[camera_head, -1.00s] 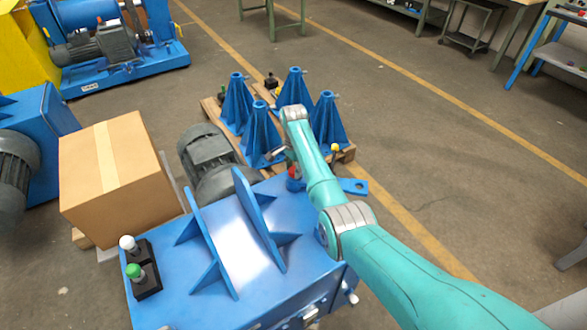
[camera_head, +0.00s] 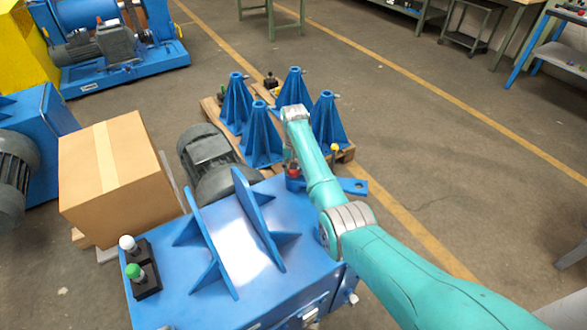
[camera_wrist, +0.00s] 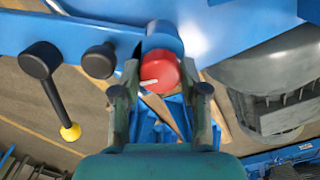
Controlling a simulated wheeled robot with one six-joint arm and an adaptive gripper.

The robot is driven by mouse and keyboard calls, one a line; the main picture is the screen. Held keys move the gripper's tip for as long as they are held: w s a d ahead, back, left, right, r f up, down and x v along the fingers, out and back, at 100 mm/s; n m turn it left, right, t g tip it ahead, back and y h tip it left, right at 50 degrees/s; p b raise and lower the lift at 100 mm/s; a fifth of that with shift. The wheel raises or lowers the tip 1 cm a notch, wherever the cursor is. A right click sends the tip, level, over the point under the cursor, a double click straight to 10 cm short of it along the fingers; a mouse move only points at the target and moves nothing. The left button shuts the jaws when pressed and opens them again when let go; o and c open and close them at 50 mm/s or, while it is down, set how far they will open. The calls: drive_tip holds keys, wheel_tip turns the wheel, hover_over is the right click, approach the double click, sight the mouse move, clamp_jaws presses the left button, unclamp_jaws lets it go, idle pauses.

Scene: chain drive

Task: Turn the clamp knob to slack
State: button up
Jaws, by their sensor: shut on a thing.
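The clamp knob is the red round knob (camera_wrist: 161,71) with a white pointer mark, in the wrist view; the mark points left. It sits at the end of a blue cylindrical boss on the blue machine. My gripper (camera_wrist: 162,80) has one finger on each side of the knob and is shut on it. In the head view a bit of the red knob (camera_head: 293,173) shows beside my arm at the machine's far edge. There my gripper (camera_head: 291,163) is mostly hidden by the arm, so the finger contact cannot be seen.
A black lever with a yellow ball (camera_wrist: 70,132) and a black knob (camera_wrist: 99,61) are left of the red knob in the wrist view. A grey motor (camera_head: 207,160) stands close by. Several blue stands (camera_head: 262,140) are on a pallet beyond the machine.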

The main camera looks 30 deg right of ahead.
drive_tip(key=n, duration=0.4)
drive_tip(key=shift+n, duration=0.3)
drive_tip(key=n, duration=0.5)
drive_tip(key=shift+d, duration=0.1)
drive_tip(key=n, duration=0.9)
drive_tip(key=shift+w+n, duration=0.1)
drive_tip(key=shift+n, duration=0.2)
drive_tip(key=o, duration=1.1)
drive_tip(key=shift+o, duration=0.2)
wheel_tip(320, 180, up, 12)
